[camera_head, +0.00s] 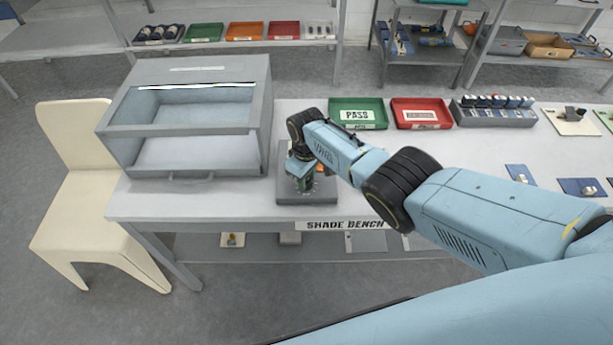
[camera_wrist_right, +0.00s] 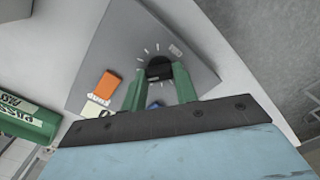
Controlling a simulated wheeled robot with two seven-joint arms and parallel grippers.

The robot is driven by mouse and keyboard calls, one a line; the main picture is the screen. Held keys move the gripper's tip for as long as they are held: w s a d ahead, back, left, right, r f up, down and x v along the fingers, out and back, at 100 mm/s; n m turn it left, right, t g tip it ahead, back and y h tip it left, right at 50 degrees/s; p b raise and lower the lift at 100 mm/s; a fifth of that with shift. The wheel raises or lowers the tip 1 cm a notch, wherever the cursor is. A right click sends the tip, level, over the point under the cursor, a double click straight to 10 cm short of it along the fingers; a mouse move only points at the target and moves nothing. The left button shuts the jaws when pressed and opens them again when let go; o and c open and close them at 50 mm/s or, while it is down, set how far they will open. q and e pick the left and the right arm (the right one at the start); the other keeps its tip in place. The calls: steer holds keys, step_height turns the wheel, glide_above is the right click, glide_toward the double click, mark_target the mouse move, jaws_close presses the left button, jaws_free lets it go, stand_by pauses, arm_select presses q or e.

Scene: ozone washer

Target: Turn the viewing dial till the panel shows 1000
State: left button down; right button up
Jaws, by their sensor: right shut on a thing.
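The dial panel (camera_head: 309,193) is a grey plate on the bench, left of its middle. In the right wrist view the panel (camera_wrist_right: 118,48) carries a dark round dial (camera_wrist_right: 158,68) with white tick marks around it. My right gripper (camera_head: 303,183) reaches down over the panel; in the wrist view its green fingers (camera_wrist_right: 160,84) are shut on the dial. An orange block (camera_wrist_right: 107,85) and a small white display or label (camera_wrist_right: 96,108) sit beside the dial. The number shown cannot be read. My left gripper is not in view.
A grey viewing box (camera_head: 190,115) stands left of the panel. A green PASS tray (camera_head: 357,114) and a red tray (camera_head: 420,114) stand behind and right. A cream chair (camera_head: 85,190) is at the bench's left. The bench front edge bears a SHADE BENCH label (camera_head: 341,225).

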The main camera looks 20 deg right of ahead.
steer(key=o, duration=1)
step_height(320, 180, up, 6)
steer(key=p, duration=0.3)
steer(key=shift+r, duration=0.15)
steer(key=shift+r+p, duration=0.7)
steer(key=shift+r, duration=2.85)
